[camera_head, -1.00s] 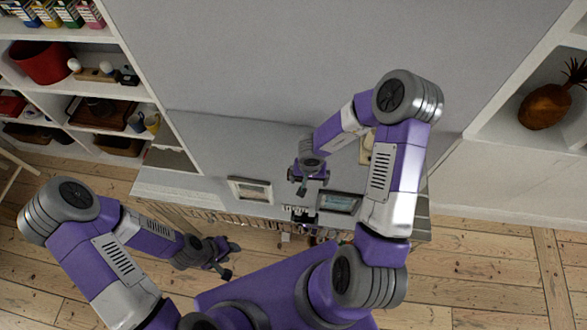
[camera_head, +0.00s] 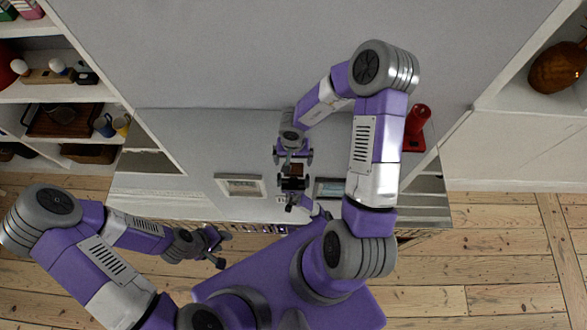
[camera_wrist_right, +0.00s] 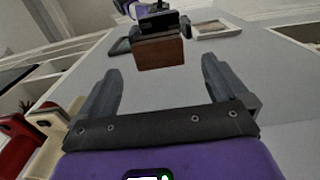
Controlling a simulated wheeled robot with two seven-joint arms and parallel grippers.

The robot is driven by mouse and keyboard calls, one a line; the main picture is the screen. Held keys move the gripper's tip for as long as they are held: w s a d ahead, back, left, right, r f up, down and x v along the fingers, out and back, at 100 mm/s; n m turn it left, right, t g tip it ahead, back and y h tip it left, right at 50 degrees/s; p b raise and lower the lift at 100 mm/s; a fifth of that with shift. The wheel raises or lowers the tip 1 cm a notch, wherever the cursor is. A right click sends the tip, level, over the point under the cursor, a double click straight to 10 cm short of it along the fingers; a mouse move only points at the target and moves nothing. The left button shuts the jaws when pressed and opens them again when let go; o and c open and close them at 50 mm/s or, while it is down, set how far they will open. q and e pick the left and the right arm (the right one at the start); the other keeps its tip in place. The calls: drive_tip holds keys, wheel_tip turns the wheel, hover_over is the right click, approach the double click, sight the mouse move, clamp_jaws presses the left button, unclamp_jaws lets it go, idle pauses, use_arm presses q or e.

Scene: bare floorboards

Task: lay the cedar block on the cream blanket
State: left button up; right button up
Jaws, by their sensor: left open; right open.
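The cedar block, a small brown block (camera_head: 296,168), shows in the head view just beyond the fingers of my right gripper (camera_head: 294,158). In the right wrist view the block (camera_wrist_right: 160,52) is ahead of the right gripper (camera_wrist_right: 160,72), centred between its spread fingers and apart from them. That gripper is open and empty. A dark device sits right behind the block; whether they touch is unclear. My left gripper (camera_head: 220,246) is open and empty at the lower left, away from the block. I cannot make out the cream blanket for certain.
Two framed pictures, one light (camera_head: 241,186) and one dark (camera_head: 329,188), lie near the block on the grey surface. A red appliance (camera_head: 416,128) stands to the right; a cream object (camera_wrist_right: 48,122) shows beside it in the wrist view. Shelves (camera_head: 60,90) flank the left.

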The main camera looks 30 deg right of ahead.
sight(294, 167)
wheel_tip(294, 167, down, 5)
drive_tip(key=b, duration=0.2)
drive_tip(key=shift+b, duration=0.3)
drive_tip(key=shift+r, duration=0.1)
drive_tip(key=shift+c, duration=0.2)
drive_tip(key=shift+d+r, duration=0.1)
drive_tip(key=c, duration=1.1)
